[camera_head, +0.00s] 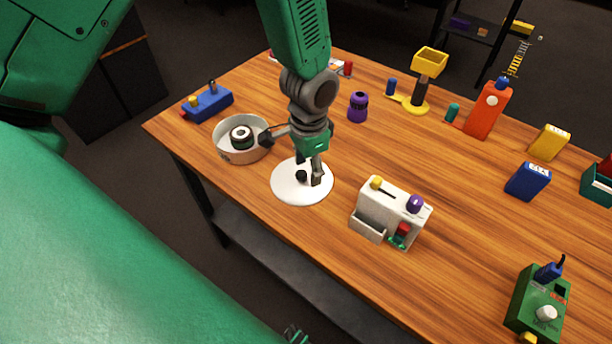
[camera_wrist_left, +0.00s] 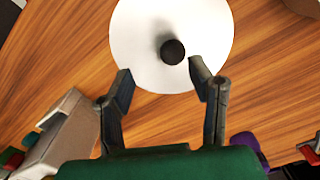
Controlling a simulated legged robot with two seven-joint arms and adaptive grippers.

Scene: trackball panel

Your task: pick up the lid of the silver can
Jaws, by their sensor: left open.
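The lid (camera_head: 290,188) is a flat white disc with a small black knob (camera_head: 301,176). It lies on the wooden table near its front edge, apart from the can. The silver can (camera_head: 226,150) stands open to its left, with a dark ringed object (camera_head: 242,136) inside. My left gripper (camera_head: 291,159) is open above the lid, its fingers spread wide. In the left wrist view the lid (camera_wrist_left: 205,20) fills the top middle. The knob (camera_wrist_left: 173,51) shows just beyond the gap between the open fingertips (camera_wrist_left: 161,73), with nothing held.
A white box (camera_head: 378,212) with coloured knobs stands right of the lid. A purple jar (camera_head: 357,107) is behind the gripper, and a blue box (camera_head: 210,104) is behind the can. Several other items spread to the right. Bare wood (camera_head: 450,190) lies between.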

